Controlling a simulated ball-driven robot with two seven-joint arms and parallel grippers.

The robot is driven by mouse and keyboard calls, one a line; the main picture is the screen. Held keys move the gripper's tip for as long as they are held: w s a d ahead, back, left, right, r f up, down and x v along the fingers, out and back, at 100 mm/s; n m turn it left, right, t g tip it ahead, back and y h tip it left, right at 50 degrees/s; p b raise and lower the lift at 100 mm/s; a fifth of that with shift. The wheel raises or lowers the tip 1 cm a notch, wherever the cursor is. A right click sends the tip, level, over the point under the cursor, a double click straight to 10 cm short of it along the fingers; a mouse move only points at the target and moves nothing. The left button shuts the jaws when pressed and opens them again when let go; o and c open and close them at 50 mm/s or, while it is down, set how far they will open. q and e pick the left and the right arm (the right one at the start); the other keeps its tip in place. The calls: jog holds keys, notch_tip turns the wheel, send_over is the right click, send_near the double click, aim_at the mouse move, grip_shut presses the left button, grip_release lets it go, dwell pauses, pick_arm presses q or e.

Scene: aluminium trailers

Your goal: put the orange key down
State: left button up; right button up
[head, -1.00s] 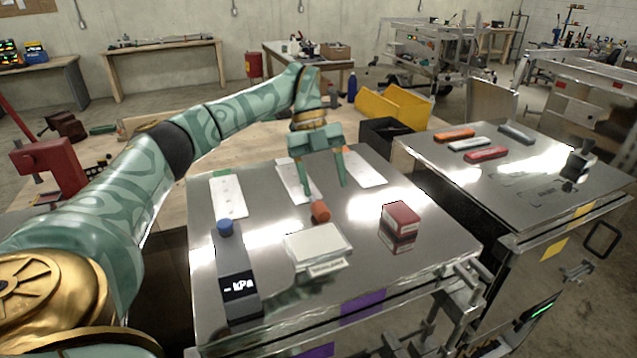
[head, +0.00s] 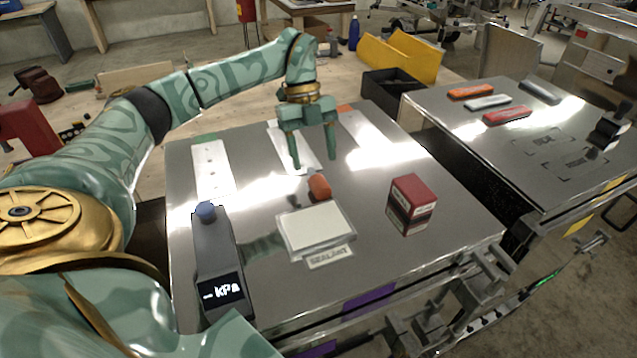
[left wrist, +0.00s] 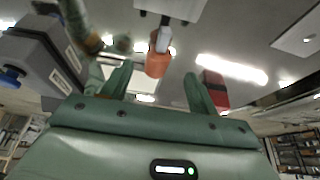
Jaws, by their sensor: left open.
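The orange key (head: 319,187) lies on the near metal trailer top (head: 385,235), just behind the white sealant pad (head: 317,227). In the left wrist view the orange key (left wrist: 158,66) shows with a grey end, beyond and between the fingertips. My left gripper (head: 315,162) is open and empty. Its two fingers point down a little behind and above the key, apart from it. My right gripper is not in view.
A red and white box (head: 410,205) stands right of the pad. A grey kPa gauge with a blue knob (head: 216,255) lies at left. White cards (head: 212,172) lie along the back. Orange, grey and red bars (head: 507,115) lie on the right trailer. Bare metal lies around the box.

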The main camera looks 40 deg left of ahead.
aim_at(317, 177)
pick_arm(q)
jog(key=x, duration=0.4)
jog(key=shift+s+d+f, duration=0.15)
jog(key=shift+s+d, duration=0.1)
jog(key=shift+s, duration=0.05)
jog(key=shift+d+f, duration=0.15)
jog(key=shift+f, duration=0.3)
jog(key=c, duration=1.2)
jog(key=shift+o, duration=0.2)
jog(key=shift+r, duration=0.1)
